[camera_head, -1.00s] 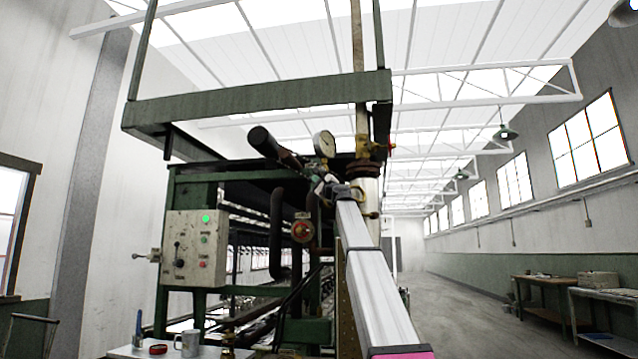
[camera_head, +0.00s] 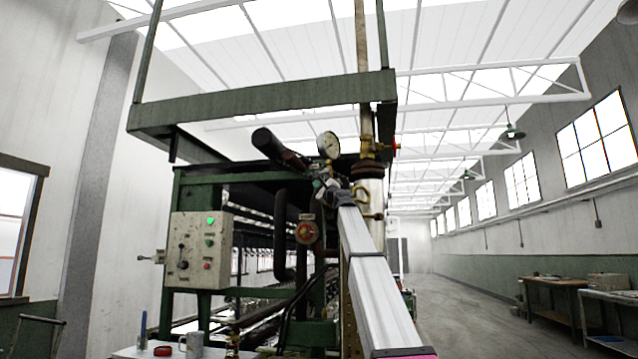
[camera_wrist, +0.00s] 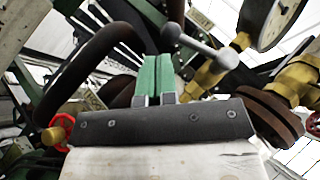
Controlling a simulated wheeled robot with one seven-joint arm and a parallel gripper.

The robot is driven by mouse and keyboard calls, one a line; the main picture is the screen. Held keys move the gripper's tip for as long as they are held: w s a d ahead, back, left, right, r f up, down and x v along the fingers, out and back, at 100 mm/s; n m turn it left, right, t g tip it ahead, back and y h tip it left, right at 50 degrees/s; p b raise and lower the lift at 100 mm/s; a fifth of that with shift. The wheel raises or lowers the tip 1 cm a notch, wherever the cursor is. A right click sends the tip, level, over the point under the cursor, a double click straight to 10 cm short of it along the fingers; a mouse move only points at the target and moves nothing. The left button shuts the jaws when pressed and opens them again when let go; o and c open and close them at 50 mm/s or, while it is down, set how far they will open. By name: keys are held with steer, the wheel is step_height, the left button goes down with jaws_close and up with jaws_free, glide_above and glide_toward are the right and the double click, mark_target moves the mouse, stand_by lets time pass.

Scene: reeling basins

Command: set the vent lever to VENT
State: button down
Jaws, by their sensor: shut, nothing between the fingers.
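A grey metal lever (camera_wrist: 200,46) with rounded ends shows in the wrist view, slanting across just beyond and to the right of my fingertips. I take it to be the vent lever. A small label plate (camera_wrist: 200,20) is behind it, its lettering too small to read. My gripper (camera_wrist: 152,62) has its green-padded fingers together, with nothing between them. Whether the fingers touch the lever is unclear. In the head view my gripper (camera_head: 322,186) is at the pipework below the pressure gauge (camera_head: 328,145), and the lever is hard to make out there.
Brass fittings (camera_wrist: 208,76), the gauge and a dark flange crowd the right of my fingers. A dark curved pipe (camera_wrist: 85,70) and a red handwheel (camera_wrist: 62,132) are on the left. A control box (camera_head: 198,254) stands left; the aisle floor (camera_head: 455,305) at right is clear.

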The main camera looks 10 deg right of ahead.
steer(key=s+f, duration=0.6)
steer(key=f, duration=0.2)
steer(key=shift+s+d+f, duration=0.15)
steer(key=shift+d+f, duration=0.05)
steer(key=shift+f, duration=0.05)
steer(key=shift+f, duration=0.1)
